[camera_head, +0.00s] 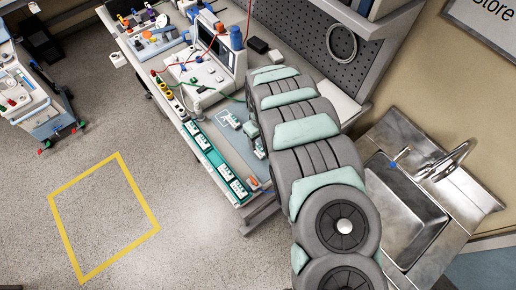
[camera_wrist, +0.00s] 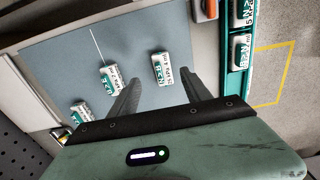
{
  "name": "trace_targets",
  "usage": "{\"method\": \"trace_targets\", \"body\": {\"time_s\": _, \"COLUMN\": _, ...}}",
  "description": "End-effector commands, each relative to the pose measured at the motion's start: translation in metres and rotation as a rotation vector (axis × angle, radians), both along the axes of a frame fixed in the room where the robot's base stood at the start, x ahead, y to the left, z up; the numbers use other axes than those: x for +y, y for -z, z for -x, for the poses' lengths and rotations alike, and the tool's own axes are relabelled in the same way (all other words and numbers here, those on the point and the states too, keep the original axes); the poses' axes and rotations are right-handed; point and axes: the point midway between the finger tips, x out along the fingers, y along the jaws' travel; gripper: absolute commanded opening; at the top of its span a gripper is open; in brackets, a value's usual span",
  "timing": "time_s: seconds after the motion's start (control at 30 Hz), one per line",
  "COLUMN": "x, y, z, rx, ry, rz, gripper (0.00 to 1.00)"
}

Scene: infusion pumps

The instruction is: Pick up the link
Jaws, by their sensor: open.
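Several small white-and-green blocks with printed labels lie on the blue-grey mat; I cannot tell which one the task calls the link. In the wrist view, one block (camera_wrist: 163,69) appears between the fingertips of my gripper (camera_wrist: 160,75). A second block (camera_wrist: 110,78) is beside the left finger, and a third (camera_wrist: 82,111) is at lower left. My gripper is open and empty, with its fingers pointing towards the mat; its height above the blocks is unclear.
A green tray (camera_head: 222,165) along the bench's front edge holds several similar blocks; it also shows in the wrist view (camera_wrist: 229,45). A white device (camera_head: 205,75) with cables stands further back. A metal sink (camera_head: 405,215) is at right.

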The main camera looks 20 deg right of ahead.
Motion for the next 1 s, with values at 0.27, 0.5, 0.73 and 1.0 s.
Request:
{"method": "trace_targets", "body": {"time_s": 0.27, "x": 0.001, "y": 0.013, "z": 0.000, "rx": 0.001, "ry": 0.001, "rz": -0.001, "gripper": 0.56}}
{"method": "trace_targets", "body": {"time_s": 0.5, "x": 0.007, "y": 0.033, "z": -0.005, "rx": 0.001, "ry": 0.000, "rz": -0.003, "gripper": 0.56}}
{"method": "trace_targets", "body": {"time_s": 0.73, "x": 0.007, "y": 0.054, "z": -0.008, "rx": -0.002, "ry": 0.002, "rz": -0.001, "gripper": 0.56}}
{"method": "trace_targets", "body": {"time_s": 1.0, "x": 0.007, "y": 0.062, "z": -0.006, "rx": 0.001, "ry": 0.002, "rz": 0.001, "gripper": 0.56}}
